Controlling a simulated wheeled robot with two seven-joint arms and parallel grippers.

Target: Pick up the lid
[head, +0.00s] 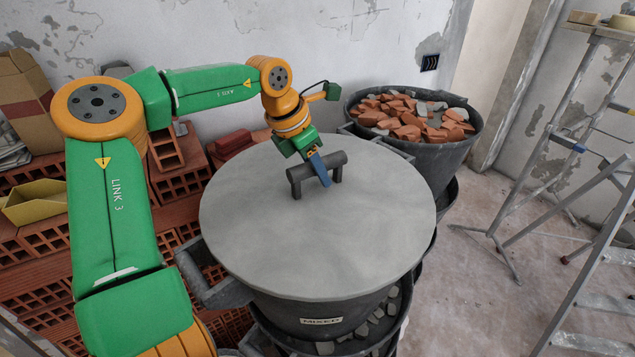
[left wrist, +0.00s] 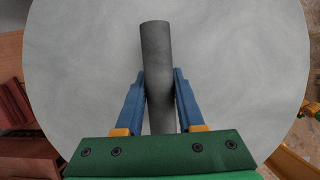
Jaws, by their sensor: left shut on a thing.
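The lid (head: 250,220) is a large round grey disc lying on top of a dark bucket (head: 340,310) with a "MIXED" label. It fills most of the left wrist view (left wrist: 90,60). Its dark bar handle (head: 325,163) stands on two short posts at the lid's middle. My left gripper (head: 319,170) is at the handle, with its blue fingers on either side of the bar. In the left wrist view both fingers (left wrist: 160,90) press against the handle (left wrist: 156,45) and are shut on it.
A second dark bucket (head: 436,155) full of broken red brick and grey rubble stands behind to the right. Stacked hollow bricks (head: 40,260) and a yellow box (head: 35,203) are at left.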

